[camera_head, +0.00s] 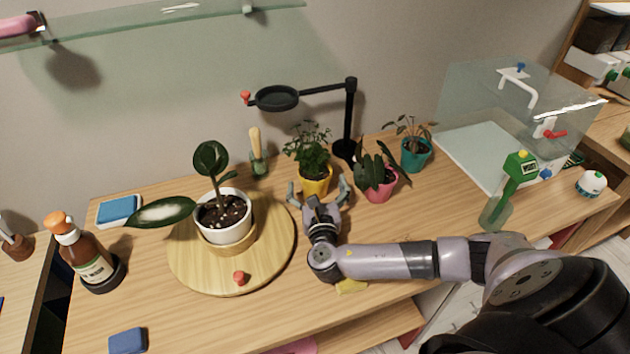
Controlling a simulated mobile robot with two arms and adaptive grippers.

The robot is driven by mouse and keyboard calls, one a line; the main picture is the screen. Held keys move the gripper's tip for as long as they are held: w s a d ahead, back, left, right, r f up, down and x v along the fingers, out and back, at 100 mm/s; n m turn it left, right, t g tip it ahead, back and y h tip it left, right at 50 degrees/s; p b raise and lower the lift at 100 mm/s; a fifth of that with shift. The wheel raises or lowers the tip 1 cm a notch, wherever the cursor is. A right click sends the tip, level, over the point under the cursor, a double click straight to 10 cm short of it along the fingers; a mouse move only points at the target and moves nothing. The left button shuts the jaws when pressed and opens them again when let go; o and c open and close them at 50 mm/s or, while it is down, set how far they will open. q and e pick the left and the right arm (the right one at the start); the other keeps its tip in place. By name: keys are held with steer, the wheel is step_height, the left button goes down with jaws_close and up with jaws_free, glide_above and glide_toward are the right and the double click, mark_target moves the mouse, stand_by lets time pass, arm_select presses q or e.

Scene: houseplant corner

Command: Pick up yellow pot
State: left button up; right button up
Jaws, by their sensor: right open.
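The yellow pot (315,184) holds a bushy green plant (308,147) and stands upright on the wooden table, behind my right gripper. My right gripper (319,188) is open, with one finger at the left side of the pot and the other at its right side. I cannot tell whether the fingers touch the pot. The gripper's body hides the table just in front of the pot. My left gripper is not in view.
A pink pot (377,187) stands close on the right, with a teal pot (415,155) behind it. A black lamp-like stand (347,118) rises behind. A white pot (224,222) sits on a round wooden board (190,268) to the left. A clear case (520,110) stands at right.

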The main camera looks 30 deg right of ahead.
mark_target(314, 162)
steer(key=p+x, duration=0.1)
steer(key=x, duration=0.3)
steer(key=shift+w+d+r, duration=0.1)
steer(key=shift+r, duration=0.05)
steer(key=shift+w+d, duration=0.15)
steer(key=shift+w, duration=0.2)
steer(key=c, duration=1.5)
